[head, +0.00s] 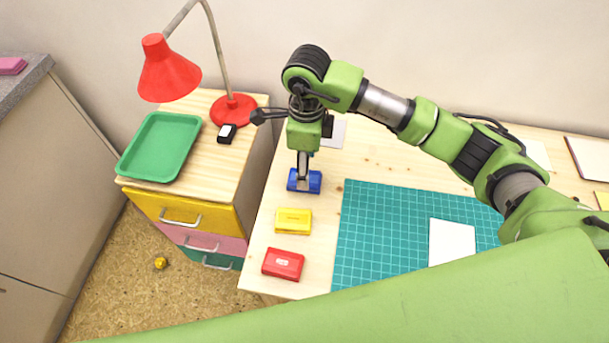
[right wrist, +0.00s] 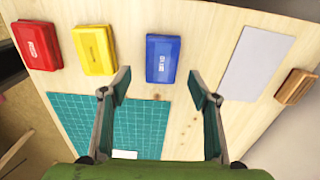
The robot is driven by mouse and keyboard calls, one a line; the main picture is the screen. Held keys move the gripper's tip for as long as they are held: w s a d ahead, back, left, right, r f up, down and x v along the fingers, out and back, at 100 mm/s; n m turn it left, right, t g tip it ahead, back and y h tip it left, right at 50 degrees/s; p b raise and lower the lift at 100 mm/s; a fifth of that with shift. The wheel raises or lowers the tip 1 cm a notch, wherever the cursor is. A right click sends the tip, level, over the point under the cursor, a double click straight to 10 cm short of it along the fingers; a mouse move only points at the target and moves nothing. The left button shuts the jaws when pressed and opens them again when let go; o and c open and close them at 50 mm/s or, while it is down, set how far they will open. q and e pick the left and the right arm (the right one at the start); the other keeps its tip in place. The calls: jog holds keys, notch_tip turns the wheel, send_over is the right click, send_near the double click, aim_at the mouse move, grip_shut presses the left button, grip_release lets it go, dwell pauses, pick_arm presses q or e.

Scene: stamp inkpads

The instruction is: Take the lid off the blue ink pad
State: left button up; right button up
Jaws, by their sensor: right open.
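The blue ink pad (head: 315,183) lies on the wooden table, left of the green cutting mat, with its lid on. In the right wrist view the blue ink pad (right wrist: 163,58) shows its blue top with a small white label. My right gripper (head: 303,178) is above the blue pad and partly hides it in the head view. In the right wrist view my right gripper (right wrist: 158,82) has its fingers wide apart with nothing between them; the blue pad lies beyond the fingertips. My left gripper is not in view.
A yellow pad (head: 293,221) and a red pad (head: 283,264) lie in a row nearer the front edge. The green cutting mat (head: 385,225) carries a white card (head: 452,242). A red lamp (head: 168,70) and green tray (head: 126,164) stand left. A wooden block (right wrist: 297,87) lies beyond white paper (right wrist: 254,63).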

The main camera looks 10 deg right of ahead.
jog(key=f, duration=0.3)
jog(key=shift+w+a+f+p, duration=0.2)
jog(key=shift+f+p, duration=0.15)
jog(key=shift+f, duration=0.2)
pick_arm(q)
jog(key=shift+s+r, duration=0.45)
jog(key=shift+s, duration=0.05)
pick_arm(e)
jog(key=c, duration=0.9)
jog(key=shift+r, duration=0.1)
